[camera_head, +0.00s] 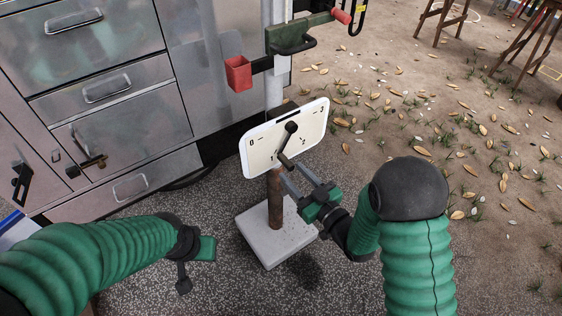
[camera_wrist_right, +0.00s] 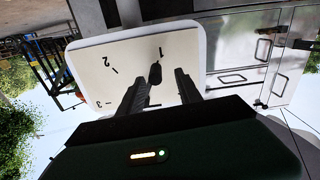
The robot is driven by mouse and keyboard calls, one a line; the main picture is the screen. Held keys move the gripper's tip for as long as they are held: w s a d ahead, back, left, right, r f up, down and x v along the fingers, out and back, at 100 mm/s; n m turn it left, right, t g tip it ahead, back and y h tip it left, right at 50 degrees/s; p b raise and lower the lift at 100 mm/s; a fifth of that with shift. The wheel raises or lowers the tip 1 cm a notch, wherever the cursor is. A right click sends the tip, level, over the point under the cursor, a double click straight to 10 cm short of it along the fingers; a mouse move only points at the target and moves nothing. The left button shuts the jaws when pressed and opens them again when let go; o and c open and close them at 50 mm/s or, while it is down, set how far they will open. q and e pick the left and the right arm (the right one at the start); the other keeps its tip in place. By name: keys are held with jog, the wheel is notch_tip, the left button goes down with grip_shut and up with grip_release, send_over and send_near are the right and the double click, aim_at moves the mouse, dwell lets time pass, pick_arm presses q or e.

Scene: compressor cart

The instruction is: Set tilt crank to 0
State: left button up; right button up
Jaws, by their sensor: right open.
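The tilt crank (camera_head: 290,130) is a black lever on a white dial panel (camera_head: 313,122). Its hub is near the panel's upper middle and the lever points down to the lower edge. In the right wrist view the crank's handle (camera_wrist_right: 155,73) lies near the mark 1, and marks 2 and 3 show to the left. My right gripper (camera_head: 289,172) is open at the panel's lower edge. Its fingers (camera_wrist_right: 160,80) stand on either side of the handle, with no clear grip on it. My left gripper (camera_head: 197,255) hangs low at the left, away from the panel; its jaw opening is unclear.
The panel stands on a rusty post (camera_head: 275,200) with a pale square base (camera_head: 262,241). A metal drawer cabinet (camera_head: 120,85) fills the left. A red cup (camera_head: 238,74) and green bracket (camera_head: 300,35) are above the panel.

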aim_at(280, 156)
jog(key=x, duration=0.4)
jog(key=d+b+x, duration=0.1)
jog(key=x, duration=0.1)
jog(key=shift+w+f, duration=0.15)
jog(key=shift+w, duration=0.2)
jog(key=shift+w+a, duration=0.2)
jog(key=shift+a, duration=0.4)
jog(key=shift+c, duration=1.4)
jog(key=shift+d, duration=0.2)
grip_shut()
jog(key=shift+a, duration=0.1)
